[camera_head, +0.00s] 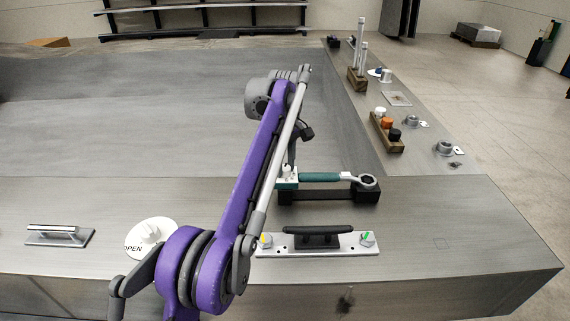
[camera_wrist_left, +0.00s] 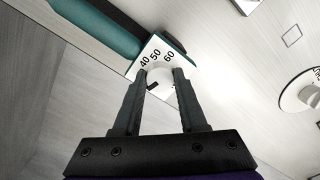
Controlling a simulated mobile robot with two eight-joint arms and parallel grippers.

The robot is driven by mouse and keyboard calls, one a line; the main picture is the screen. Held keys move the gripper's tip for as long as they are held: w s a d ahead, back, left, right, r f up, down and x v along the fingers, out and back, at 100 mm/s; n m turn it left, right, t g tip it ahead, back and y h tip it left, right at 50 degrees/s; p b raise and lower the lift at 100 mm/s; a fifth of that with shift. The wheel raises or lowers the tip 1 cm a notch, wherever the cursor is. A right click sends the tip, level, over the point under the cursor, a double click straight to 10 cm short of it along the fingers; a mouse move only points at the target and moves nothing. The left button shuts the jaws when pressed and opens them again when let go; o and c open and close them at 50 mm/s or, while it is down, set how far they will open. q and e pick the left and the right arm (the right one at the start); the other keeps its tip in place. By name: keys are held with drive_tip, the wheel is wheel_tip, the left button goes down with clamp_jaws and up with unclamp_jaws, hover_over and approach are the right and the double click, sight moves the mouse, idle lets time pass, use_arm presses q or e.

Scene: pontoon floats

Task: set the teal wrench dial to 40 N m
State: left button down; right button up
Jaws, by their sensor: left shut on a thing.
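The teal wrench (camera_head: 320,177) lies across a dark stand (camera_head: 330,195) on the metal deck, its ring head (camera_head: 369,181) to the right. At its left end is a white dial plate, which shows in the left wrist view (camera_wrist_left: 182,54) with 40, 50 and 60 printed round a pale knob (camera_wrist_left: 160,76). A black mark sits on the knob's lower left side; I cannot tell which number it reads. My left gripper (camera_wrist_left: 159,73) is shut on the knob, one finger on each side. In the head view the left gripper (camera_head: 290,166) is partly hidden by my arm.
A black cleat (camera_head: 318,236) on a pale plate lies in front of the wrench. A white OPEN disc (camera_head: 150,236) and a handle plate (camera_head: 58,235) are at left. A wooden block with caps (camera_head: 386,132) stands at back right. The front right deck is clear.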

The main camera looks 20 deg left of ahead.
use_arm(q)
drive_tip(key=m, duration=0.3)
drive_tip(key=shift+r+p, duration=0.15)
drive_tip(key=shift+p, duration=0.25)
drive_tip(key=m, duration=0.2)
drive_tip(key=shift+m, duration=0.3)
drive_tip(key=m, duration=0.4)
drive_tip(key=shift+m, duration=0.3)
drive_tip(key=m, duration=0.4)
drive_tip(key=shift+m, duration=0.4)
use_arm(e)
drive_tip(key=shift+w+r, duration=0.65)
drive_tip(key=shift+r, duration=0.3)
use_arm(q)
drive_tip(key=shift+c, duration=2.2)
unclamp_jaws()
